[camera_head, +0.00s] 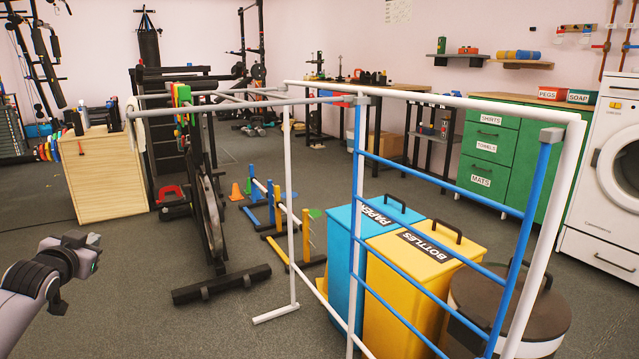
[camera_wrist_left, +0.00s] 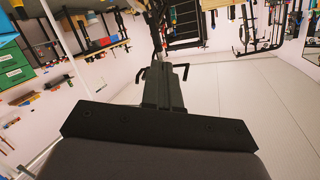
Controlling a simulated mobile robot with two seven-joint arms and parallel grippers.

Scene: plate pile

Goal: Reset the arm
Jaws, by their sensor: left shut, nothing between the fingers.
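My left arm comes in at the lower left of the head view, bent, with its left gripper (camera_head: 92,240) held in free air above the grey floor. The gripper is shut and holds nothing. My right arm and right gripper are not in view.
A white and blue drying rack (camera_head: 430,97) stands close in front. Behind it are a blue bin (camera_head: 345,255), a yellow bin (camera_head: 412,270) and a brown lidded bin (camera_head: 535,310). A wooden cabinet (camera_head: 105,175) stands at left. The floor (camera_head: 150,320) around my left gripper is clear.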

